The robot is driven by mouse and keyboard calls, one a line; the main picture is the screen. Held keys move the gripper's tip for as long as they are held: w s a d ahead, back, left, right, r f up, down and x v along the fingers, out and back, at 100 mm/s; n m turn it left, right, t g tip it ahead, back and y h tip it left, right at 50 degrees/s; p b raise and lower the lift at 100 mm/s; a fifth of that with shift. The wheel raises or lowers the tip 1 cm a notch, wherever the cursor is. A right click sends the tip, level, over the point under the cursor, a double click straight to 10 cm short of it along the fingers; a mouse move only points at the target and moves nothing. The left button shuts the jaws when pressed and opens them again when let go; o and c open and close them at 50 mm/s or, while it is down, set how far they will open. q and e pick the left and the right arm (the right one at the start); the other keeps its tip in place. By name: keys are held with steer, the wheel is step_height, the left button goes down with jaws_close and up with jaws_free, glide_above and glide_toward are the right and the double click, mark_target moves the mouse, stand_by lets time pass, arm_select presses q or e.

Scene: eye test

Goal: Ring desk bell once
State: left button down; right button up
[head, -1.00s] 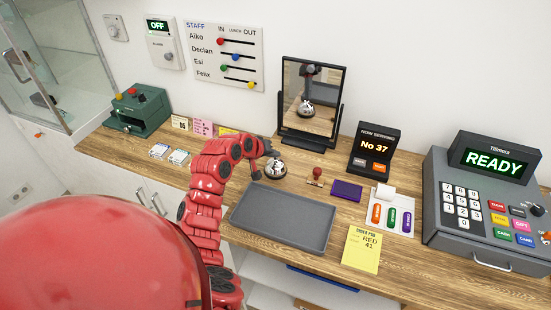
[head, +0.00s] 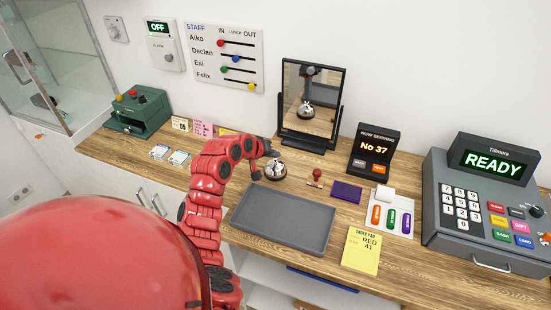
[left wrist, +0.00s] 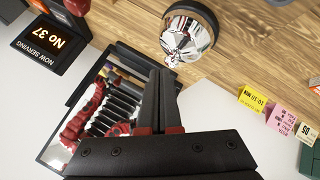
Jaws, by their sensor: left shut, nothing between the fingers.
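The desk bell (head: 276,171) is a shiny silver dome on a dark base, standing on the wooden counter behind the grey tray. In the left wrist view the bell (left wrist: 186,38) is at the top, just beyond my fingertips. My left gripper (head: 272,154) is at the bell, above and slightly behind it in the head view. Its dark fingers (left wrist: 160,75) are shut together and empty. In the left wrist view the tips appear beside the bell with a small gap; I cannot tell the height between them. My right gripper is not in view.
A grey tray (head: 283,222) lies in front of the bell. A mirror (head: 312,103) stands behind it and reflects bell and gripper. A red-handled stamp (head: 315,177), purple pad (head: 346,191), number display (head: 372,150) and cash register (head: 480,210) are to the right.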

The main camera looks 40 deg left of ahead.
arm_select(q)
steer(key=shift+r, duration=0.4)
step_height(320, 180, up, 5)
steer(key=p, duration=0.3)
steer(key=shift+w, duration=0.1)
stand_by(0.9)
